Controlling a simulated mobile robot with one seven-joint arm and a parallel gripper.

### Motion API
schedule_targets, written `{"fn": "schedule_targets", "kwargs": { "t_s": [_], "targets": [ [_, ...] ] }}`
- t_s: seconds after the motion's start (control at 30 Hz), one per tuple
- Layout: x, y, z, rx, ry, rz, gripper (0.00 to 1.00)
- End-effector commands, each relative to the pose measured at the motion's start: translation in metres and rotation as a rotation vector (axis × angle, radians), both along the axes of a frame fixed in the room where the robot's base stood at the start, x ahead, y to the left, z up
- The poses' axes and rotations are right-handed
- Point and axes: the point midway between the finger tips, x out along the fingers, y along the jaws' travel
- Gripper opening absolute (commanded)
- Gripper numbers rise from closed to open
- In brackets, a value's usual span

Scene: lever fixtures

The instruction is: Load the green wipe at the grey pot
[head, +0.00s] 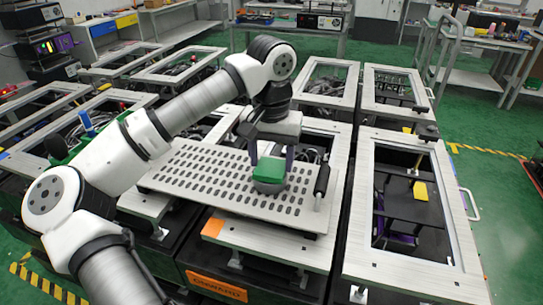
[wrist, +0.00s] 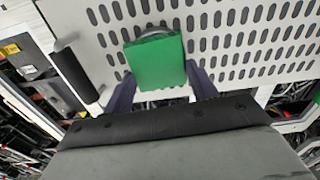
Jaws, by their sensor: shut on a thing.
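The green wipe (head: 268,169) is a small green square block, also plain in the wrist view (wrist: 155,62). My gripper (head: 271,163) is shut on it, with one dark finger at each side. The grey pot (head: 268,187) shows as a rounded grey form directly below the wipe. In the wrist view only a grey curved rim (wrist: 152,31) shows past the wipe's far edge; the wipe hides the rest. I cannot tell whether the wipe touches the pot.
A perforated light metal plate (head: 205,180) lies under the pot, with open slots. A black cylindrical handle (head: 322,180) stands close on the right, also in the wrist view (wrist: 76,72). Framed open bays (head: 418,195) surround the plate.

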Motion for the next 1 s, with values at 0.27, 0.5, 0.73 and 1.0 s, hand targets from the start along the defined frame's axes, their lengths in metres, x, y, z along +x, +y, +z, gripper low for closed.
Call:
{"fn": "schedule_targets", "kwargs": {
  "t_s": [0.27, 0.5, 0.73, 1.0],
  "targets": [
    [0.0, 0.0, -0.0016, 0.0, 0.0, 0.0, 0.4],
    [0.0, 0.0, -0.0046, 0.0, 0.0, 0.0, 0.4],
    [0.0, 0.0, -0.0043, 0.0, 0.0, 0.0, 0.4],
    [0.0, 0.0, -0.0049, 0.0, 0.0, 0.0, 0.4]
  ]
}}
